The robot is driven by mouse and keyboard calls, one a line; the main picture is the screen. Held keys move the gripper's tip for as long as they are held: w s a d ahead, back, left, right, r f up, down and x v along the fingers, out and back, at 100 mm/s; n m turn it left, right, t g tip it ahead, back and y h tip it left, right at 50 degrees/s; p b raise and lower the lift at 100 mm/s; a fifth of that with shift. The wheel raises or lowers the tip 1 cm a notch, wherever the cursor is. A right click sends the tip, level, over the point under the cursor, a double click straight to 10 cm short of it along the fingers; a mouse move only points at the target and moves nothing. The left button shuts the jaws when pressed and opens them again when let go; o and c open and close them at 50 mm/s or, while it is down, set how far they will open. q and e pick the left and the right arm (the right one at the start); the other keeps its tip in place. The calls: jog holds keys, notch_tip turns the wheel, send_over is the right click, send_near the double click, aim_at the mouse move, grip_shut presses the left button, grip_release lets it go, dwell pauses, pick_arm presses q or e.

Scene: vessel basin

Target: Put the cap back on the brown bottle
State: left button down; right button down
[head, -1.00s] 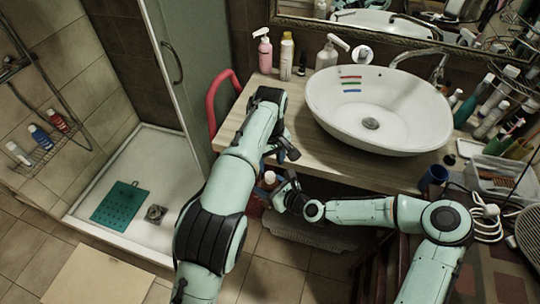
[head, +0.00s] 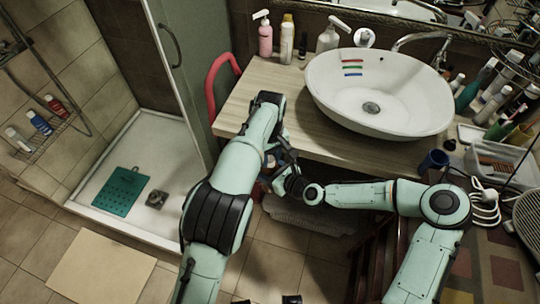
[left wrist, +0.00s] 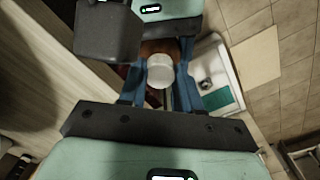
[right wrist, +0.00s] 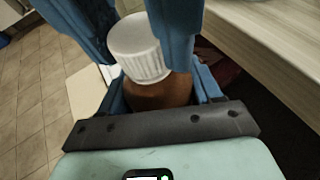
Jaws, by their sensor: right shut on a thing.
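The brown bottle (right wrist: 160,93) is held in my right gripper (head: 283,182), whose blue fingers flank it in the right wrist view. The white ribbed cap (right wrist: 140,48) sits on top of the bottle's neck; I cannot tell whether it is fully screwed down. The cap also shows in the left wrist view (left wrist: 160,70), with the brown bottle (left wrist: 158,46) behind it. My left gripper (head: 272,160) is over the bottle, its blue fingers apart on either side of the cap. In the head view my arms hide most of the bottle.
The wooden counter (head: 240,105) with the white basin (head: 330,105) lies just beyond the grippers. A pink pump bottle (head: 265,40) and other bottles stand at its back. A blue cup (head: 433,162) is at the right.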

pick_arm(q)
jog(key=shift+m, duration=1.6)
jog(key=c, duration=0.8)
grip_release()
jog(key=shift+r, duration=2.3)
jog(key=shift+c, duration=0.3)
